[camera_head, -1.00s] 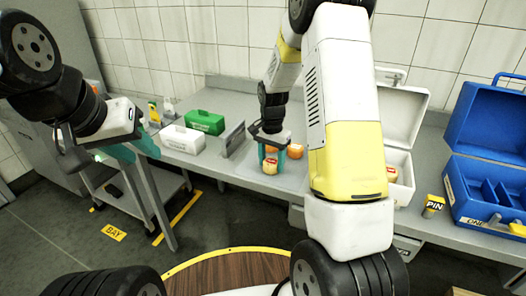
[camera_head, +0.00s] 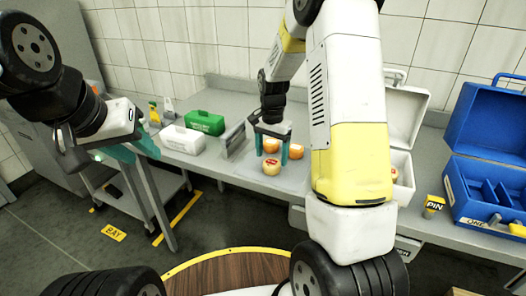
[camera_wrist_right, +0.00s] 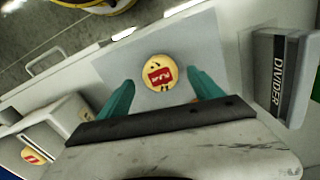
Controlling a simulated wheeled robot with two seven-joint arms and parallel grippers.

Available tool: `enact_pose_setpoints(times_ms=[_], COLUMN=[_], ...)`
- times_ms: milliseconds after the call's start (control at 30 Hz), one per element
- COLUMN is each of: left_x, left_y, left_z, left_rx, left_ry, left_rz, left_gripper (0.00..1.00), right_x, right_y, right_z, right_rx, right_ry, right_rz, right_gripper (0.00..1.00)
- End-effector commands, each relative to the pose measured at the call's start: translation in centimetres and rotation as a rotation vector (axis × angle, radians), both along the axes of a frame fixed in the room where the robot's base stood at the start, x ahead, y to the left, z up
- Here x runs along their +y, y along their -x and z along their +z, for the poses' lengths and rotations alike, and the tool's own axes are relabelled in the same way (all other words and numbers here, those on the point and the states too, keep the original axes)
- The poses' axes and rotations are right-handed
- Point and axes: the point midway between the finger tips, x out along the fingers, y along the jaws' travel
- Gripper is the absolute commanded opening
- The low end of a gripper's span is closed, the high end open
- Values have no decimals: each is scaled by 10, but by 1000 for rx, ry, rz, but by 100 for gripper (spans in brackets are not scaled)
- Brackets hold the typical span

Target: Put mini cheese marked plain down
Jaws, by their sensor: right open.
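A small pale-yellow cheese with a red label (camera_head: 271,167) rests on a light grey mat (camera_head: 243,168) on the counter. It also shows in the right wrist view (camera_wrist_right: 160,72), where its label is too small to read surely. My right gripper (camera_head: 272,150) is open above and just behind this cheese, its teal fingers apart; in the wrist view the cheese lies between and beyond the fingertips. Two orange cheeses (camera_head: 296,151) stand behind it, partly hidden by the fingers. My left gripper (camera_head: 137,154) is at the far left with teal fingers, away from the cheeses.
A grey divider (camera_wrist_right: 285,75) stands beside the mat. A green box (camera_head: 205,122) and a white bin (camera_head: 183,140) are left of it. An open white case (camera_head: 398,165) with a cheese inside, a PIN block (camera_head: 433,206) and an open blue toolbox (camera_head: 487,180) are at the right.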

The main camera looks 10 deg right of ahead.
Motion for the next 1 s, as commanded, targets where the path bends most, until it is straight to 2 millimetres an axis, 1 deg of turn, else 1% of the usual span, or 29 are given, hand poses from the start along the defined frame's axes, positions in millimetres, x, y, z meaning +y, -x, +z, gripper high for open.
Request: enact_pose_setpoints(times_ms=[33,233,400,567,667,767,800,867,900,967,1000], left_x=[0,0,0,0,0,0,0,0,0,0,0], left_y=[0,0,0,0,0,0,0,0,0,0,0], left_z=[0,0,0,0,0,0,0,0,0,0,0], left_rx=[0,0,0,0,0,0,0,0,0,0,0], left_ry=[0,0,0,0,0,0,0,0,0,0,0], left_rz=[0,0,0,0,0,0,0,0,0,0,0], left_gripper=[36,36,36,36,36,36,36,36,36,36,36], right_x=[0,0,0,0,1,2,3,5,6,8,10], right_y=[-2,-1,-1,4,19,47,61,82,97,120,135], right_z=[13,55,78,94,116,146,159,176,185,197,204], right_rx=[-6,-6,-4,-14,-56,-125,-159,-210,-245,-298,-332], right_ry=[0,0,1,-8,-29,-56,-65,-75,-78,-78,-75], right_rz=[0,1,0,16,66,158,203,273,319,388,435], right_gripper=[75,75,75,75,75,75,75,75,75,75,75])
